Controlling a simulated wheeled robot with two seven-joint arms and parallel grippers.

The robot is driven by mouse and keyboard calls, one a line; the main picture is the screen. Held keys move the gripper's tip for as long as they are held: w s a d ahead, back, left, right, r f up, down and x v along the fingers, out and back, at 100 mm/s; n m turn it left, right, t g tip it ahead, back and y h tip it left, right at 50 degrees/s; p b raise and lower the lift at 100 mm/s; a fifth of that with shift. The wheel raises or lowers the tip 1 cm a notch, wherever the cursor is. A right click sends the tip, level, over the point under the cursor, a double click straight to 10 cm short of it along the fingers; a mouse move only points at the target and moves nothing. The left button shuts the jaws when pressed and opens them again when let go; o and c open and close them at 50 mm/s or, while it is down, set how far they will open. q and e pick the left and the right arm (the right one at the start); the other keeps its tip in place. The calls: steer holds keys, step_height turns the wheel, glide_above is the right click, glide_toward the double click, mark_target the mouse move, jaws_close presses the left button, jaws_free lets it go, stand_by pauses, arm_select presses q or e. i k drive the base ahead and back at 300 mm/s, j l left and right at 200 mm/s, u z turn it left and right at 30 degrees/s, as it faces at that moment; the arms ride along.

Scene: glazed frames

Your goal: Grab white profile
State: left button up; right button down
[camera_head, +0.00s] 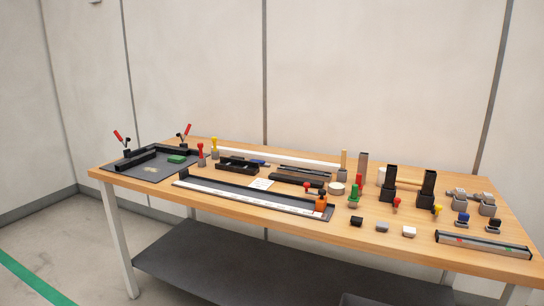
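A long white bar, which looks like the white profile (290,158), lies along the back of the wooden table, left of centre. Objects in front of it partly hide its lower edge. A second long pale strip (240,199) runs along the front of a dark, narrow tray near the table's front edge; I cannot tell whether it is a separate piece. Neither of my grippers is in view.
The wooden table (140,186) holds a dark fixture plate (150,172) with red-handled clamps at left. Several screwdrivers, black holders (427,188) and small blocks crowd the right half. A grey bar (483,244) lies front right. A dark shelf (230,270) is below.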

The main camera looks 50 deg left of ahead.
mark_target(298, 162)
steer(key=k+j, duration=0.1)
steer(key=j, duration=0.75)
steer(key=k+j, duration=0.15)
steer(key=j, duration=0.25)
steer(key=k+j, duration=0.1)
steer(key=j, duration=0.35)
steer(key=k+j, duration=0.1)
steer(key=j, duration=0.3)
steer(key=j+z, duration=0.1)
steer(key=j, duration=0.35)
steer(key=k, duration=0.05)
